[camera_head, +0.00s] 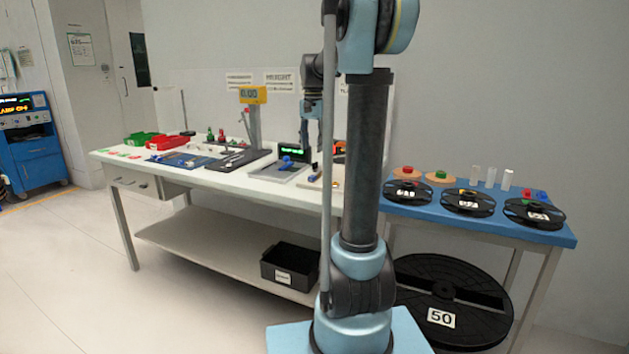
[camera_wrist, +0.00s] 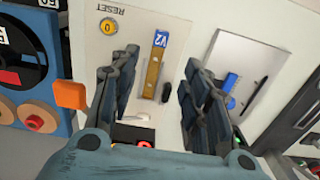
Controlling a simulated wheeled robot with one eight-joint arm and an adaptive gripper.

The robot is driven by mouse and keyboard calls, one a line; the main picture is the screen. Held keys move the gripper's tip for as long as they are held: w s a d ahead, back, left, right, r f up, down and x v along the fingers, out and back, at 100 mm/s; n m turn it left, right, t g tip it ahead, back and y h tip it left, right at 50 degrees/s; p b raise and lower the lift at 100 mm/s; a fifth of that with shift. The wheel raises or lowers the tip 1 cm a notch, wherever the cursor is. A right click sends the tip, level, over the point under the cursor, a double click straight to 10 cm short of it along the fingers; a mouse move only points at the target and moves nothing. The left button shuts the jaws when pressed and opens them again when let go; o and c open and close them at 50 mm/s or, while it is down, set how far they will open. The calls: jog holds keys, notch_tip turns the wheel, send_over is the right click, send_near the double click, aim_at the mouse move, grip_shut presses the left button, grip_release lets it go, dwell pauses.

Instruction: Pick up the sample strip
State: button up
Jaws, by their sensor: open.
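My gripper (camera_wrist: 161,62) is open, with one dark finger on each side of the strip in the picture. No contact with the strip shows, and the height above it is hard to tell. In the head view my gripper (camera_head: 312,148) points down over the right part of the white table (camera_head: 228,204); the strip is too small there to make out surely.
A small dark piece (camera_wrist: 166,91) lies beside the strip. A yellow round RESET button (camera_wrist: 108,26) and a pale plate (camera_wrist: 250,60) with a blue part flank it. A lit display (camera_head: 292,155) stands near my gripper. A blue table (camera_head: 480,226) with reels is at right.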

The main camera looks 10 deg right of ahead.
aim_at(319, 173)
notch_tip(319, 173, down, 12)
jog(key=shift+w+d+r, duration=0.1)
jog(key=shift+w+r, duration=0.05)
jog(key=shift+r, duration=0.1)
dwell(0.4)
grip_shut()
